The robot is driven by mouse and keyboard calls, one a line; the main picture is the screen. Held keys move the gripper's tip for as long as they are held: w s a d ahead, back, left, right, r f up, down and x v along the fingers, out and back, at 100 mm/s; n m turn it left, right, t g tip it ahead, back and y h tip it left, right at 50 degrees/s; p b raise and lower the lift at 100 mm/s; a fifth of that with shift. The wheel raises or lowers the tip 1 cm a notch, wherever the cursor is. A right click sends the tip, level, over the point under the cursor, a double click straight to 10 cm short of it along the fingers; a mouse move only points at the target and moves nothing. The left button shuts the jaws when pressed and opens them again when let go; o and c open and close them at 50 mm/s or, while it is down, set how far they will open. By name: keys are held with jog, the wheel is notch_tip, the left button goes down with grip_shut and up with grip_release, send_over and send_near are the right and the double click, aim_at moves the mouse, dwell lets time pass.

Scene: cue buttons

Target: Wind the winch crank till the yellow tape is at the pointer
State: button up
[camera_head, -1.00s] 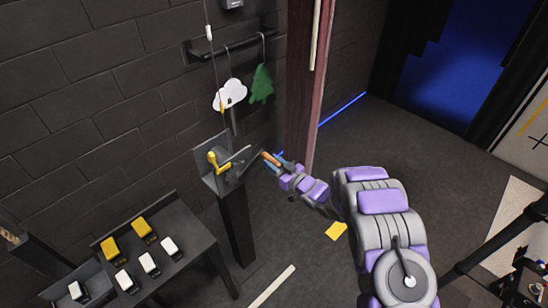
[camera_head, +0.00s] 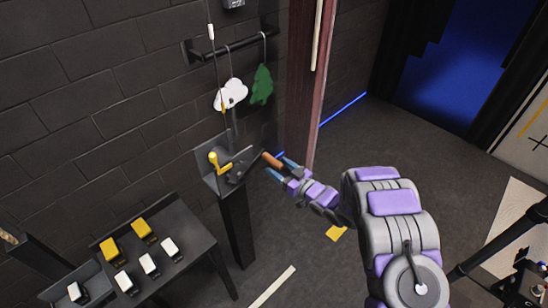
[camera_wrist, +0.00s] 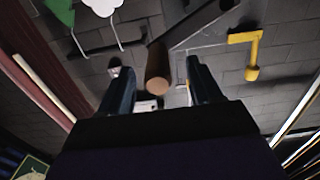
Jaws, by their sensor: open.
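The winch (camera_head: 225,172) sits on a dark post by the brick wall, with a yellow lever (camera_head: 219,164) on it. The crank's brown wooden handle (camera_head: 272,160) points out toward my gripper (camera_head: 281,168). In the wrist view the handle (camera_wrist: 157,70) lies between the two spread fingers of my gripper (camera_wrist: 162,85), with gaps on both sides. The jaws are open and not clamped on it. A thin line runs up from the winch area, with a small yellow mark (camera_head: 223,104), likely the tape, beside the cloud. I cannot make out the pointer.
A white cloud (camera_head: 231,93) and a green tree (camera_head: 262,84) hang from a dark rail (camera_head: 232,44). A reddish upright (camera_head: 303,90) stands close right of the winch. A dark table (camera_head: 185,235) with yellow and white buttons is at lower left.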

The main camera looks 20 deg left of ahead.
jog(key=shift+s+d+f, duration=0.1)
jog(key=shift+s+d, duration=0.2)
jog(key=shift+d, duration=0.25)
jog(key=shift+b+v, duration=0.45)
jog(key=shift+v, duration=2.2)
